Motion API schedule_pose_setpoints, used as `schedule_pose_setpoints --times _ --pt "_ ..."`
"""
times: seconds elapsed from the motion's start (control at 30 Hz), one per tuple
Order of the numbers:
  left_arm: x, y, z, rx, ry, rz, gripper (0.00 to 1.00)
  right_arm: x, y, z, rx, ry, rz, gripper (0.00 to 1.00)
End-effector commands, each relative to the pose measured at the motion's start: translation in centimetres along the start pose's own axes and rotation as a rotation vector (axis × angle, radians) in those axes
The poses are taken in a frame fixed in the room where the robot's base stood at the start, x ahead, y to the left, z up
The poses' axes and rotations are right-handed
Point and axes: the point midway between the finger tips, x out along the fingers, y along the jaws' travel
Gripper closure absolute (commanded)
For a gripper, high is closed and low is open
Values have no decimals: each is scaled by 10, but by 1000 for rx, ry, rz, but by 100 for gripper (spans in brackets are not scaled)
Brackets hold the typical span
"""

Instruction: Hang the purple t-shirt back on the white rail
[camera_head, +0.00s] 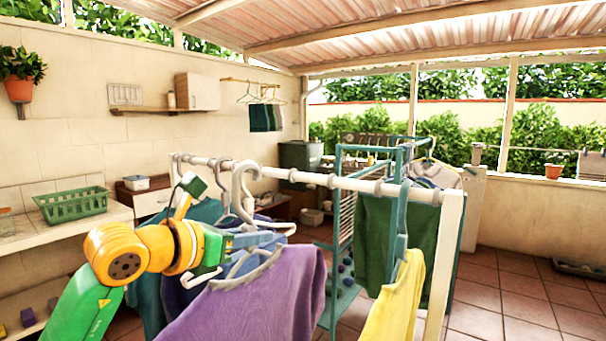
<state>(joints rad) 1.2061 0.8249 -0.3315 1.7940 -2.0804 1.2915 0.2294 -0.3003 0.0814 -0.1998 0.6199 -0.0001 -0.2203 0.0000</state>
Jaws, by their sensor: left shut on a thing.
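The purple t-shirt (250,305) hangs on a pale hanger (262,268) in front of the near side of the white rail (320,179). My left gripper (262,240) comes in from the left and is shut on this hanger, just above the shirt's neckline and below the rail. Pale hooks overlap close to the gripper, and I cannot tell whether the purple shirt's own hook is over the rail. My right gripper is not in view.
Teal garments (205,212) hang left of and behind the purple shirt. A yellow garment (398,300) on a teal hanger and a dark green cloth (375,240) are to the right. A shelf with a green basket (72,205) is at left.

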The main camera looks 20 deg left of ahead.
Motion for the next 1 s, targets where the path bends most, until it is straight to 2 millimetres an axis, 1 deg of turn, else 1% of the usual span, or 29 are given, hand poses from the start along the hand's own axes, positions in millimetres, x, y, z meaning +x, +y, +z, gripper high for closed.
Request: schedule_pose_setpoints --times 0.13,0.23,0.6,0.7,0.83,1.0 --pt "3 0 3 -1 -1 -1 100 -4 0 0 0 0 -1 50" --pt "16 -1 9 -3 0 -3 100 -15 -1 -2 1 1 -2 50" --pt "103 -2 32 -4 -4 -3 100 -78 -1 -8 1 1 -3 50" --pt "122 -2 35 -2 -7 -3 100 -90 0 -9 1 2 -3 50" --pt "137 -2 34 0 -10 -2 100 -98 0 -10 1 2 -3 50" --pt "143 -1 31 4 -11 2 100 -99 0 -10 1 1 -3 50"
